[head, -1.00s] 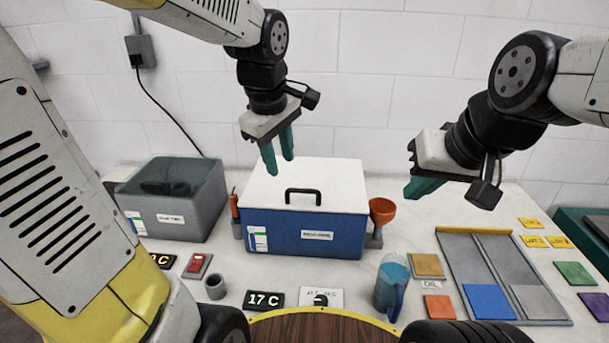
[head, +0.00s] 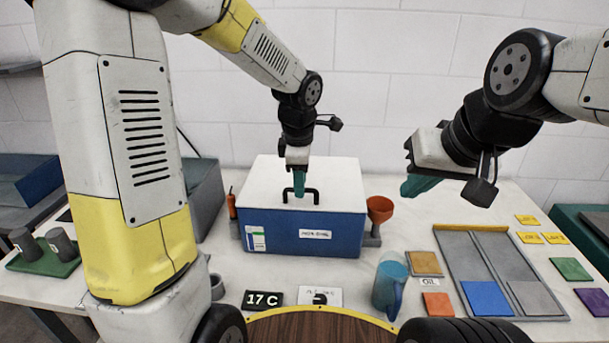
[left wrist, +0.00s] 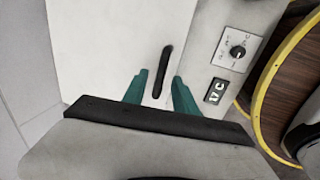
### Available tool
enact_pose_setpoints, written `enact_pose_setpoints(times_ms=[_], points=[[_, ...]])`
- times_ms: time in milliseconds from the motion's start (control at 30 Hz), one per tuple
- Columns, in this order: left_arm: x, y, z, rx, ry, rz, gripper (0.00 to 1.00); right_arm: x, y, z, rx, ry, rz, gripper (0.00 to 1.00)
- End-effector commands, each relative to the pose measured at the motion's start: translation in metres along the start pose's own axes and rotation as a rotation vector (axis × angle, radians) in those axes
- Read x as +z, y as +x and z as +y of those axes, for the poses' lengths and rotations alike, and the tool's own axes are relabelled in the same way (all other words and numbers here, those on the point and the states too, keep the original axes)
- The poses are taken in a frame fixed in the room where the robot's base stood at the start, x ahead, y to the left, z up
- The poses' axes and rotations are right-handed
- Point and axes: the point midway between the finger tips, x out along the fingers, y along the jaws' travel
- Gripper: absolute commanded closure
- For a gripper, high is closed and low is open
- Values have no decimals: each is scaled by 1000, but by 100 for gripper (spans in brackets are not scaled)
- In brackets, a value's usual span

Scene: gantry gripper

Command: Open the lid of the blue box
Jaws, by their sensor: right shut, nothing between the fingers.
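The blue box (head: 280,230) stands on the table with its white lid (head: 262,180) closed. A black handle (head: 315,193) rises from the lid. My left gripper (head: 299,194) points down at the handle in the head view. In the left wrist view its two green fingers (left wrist: 160,84) are apart, and the handle (left wrist: 163,68) lines up with the gap between their tips. I cannot tell whether the tips reach down around the handle. My right gripper (head: 412,188) is shut and empty, in the air to the right of the box.
An orange funnel (head: 380,208) stands close to the box's right side, and an orange-handled tool (head: 231,206) at its left. A blue jug (head: 388,285) is in front to the right. A grey bin (head: 204,190) is partly hidden behind my left arm.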

Motion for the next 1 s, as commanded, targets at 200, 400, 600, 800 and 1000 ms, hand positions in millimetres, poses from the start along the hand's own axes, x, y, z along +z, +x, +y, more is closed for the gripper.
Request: enact_pose_setpoints(times_ms=[200, 400, 600, 800, 1000], points=[[0, 7, 0, 0, -1, -1, 66, 0, 0, 0, 0, 0, 0, 100], [0, 6, 0, 0, 0, -1, 78, 0, 0, 0, 0, 0, 0, 100], [0, 6, 0, 1, 0, -1, 100, 0, 0, 0, 0, 0, 0, 100], [0, 6, 0, 1, 0, -1, 100, 0, 0, 0, 0, 0, 0, 100], [0, 6, 0, 1, 0, -1, 100, 0, 0, 0, 0, 0, 0, 100]])
